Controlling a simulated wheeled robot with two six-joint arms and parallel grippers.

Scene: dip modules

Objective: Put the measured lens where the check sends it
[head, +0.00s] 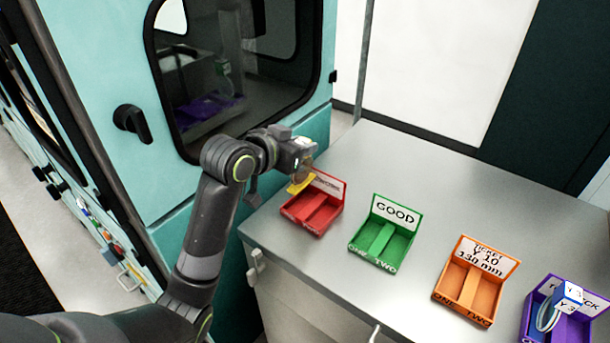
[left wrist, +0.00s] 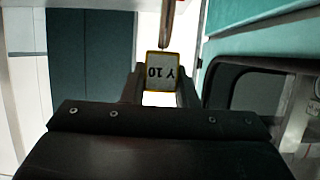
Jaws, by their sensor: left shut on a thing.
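My left gripper (head: 302,160) is shut on a lens with a yellow-edged tag (head: 300,184), held above the back of the red tray (head: 312,212). In the left wrist view the tag (left wrist: 161,71) reads "Y 10" upside down between the fingers; a thin brownish edge shows beyond it. The green tray (head: 383,232) has a "GOOD" sign and looks empty. The red tray's sign is partly hidden by the gripper and tag. The orange tray (head: 467,285) reads "TICKET Y 10 130 mm" and looks empty. Visible trays have compartments marked ONE and TWO. My right gripper is not in view.
A purple tray (head: 530,318) at the right edge holds a ringed lens (head: 546,316) with a blue-edged tag reading "Y 3". The steel bench top (head: 420,175) is clear behind the trays. A teal machine with a windowed door (head: 185,205) stands close on the left.

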